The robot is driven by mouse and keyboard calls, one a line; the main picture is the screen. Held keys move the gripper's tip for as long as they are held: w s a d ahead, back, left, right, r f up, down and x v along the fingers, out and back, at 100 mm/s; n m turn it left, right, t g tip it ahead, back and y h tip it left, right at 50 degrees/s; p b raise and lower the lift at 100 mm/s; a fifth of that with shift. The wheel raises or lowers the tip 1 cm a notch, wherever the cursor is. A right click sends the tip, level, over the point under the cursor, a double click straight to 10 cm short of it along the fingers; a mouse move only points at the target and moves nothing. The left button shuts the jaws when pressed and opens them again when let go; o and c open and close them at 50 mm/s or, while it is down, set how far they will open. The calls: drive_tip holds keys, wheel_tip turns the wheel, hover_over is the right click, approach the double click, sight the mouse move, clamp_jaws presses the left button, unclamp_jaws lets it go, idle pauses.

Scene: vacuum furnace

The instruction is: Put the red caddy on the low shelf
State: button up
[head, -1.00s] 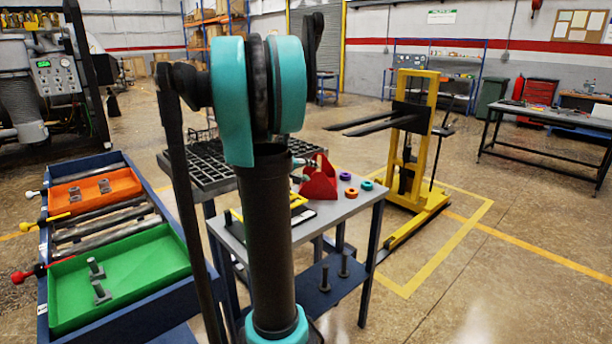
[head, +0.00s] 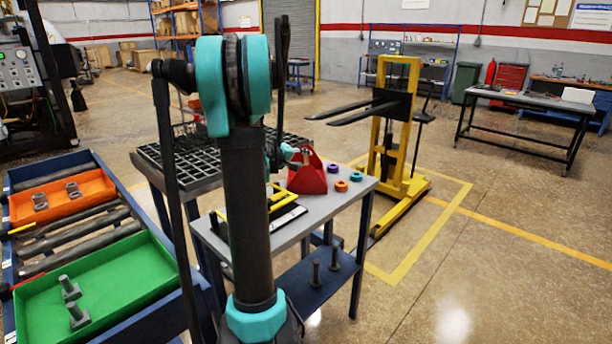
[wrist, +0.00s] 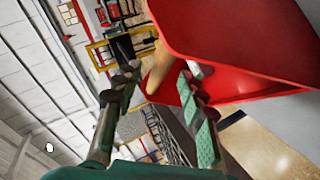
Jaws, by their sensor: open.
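The red caddy (head: 308,177) stands on the grey top of the work table, near its far side. In the wrist view the caddy (wrist: 240,45) fills the upper right, and its tan handle (wrist: 158,70) shows ahead, between the lines of the two fingers. My gripper (wrist: 158,88) is open, with one finger on each side of the handle in the picture; I cannot tell whether either touches it. In the head view my gripper (head: 298,155) is small and partly hidden at the caddy's left. The low blue shelf (head: 312,290) lies under the table top, partly hidden by my arm.
Two dark bolts (head: 325,268) stand on the low shelf. Purple (head: 333,168), orange (head: 341,186) and teal (head: 356,176) rings lie right of the caddy. A yellow stacker (head: 392,140) stands behind. A roller bench with orange and green trays (head: 105,300) is at left.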

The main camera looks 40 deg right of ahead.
sight(312, 159)
drive_tip(key=shift+x, duration=3.55)
drive_tip(key=shift+r, duration=0.15)
clamp_jaws()
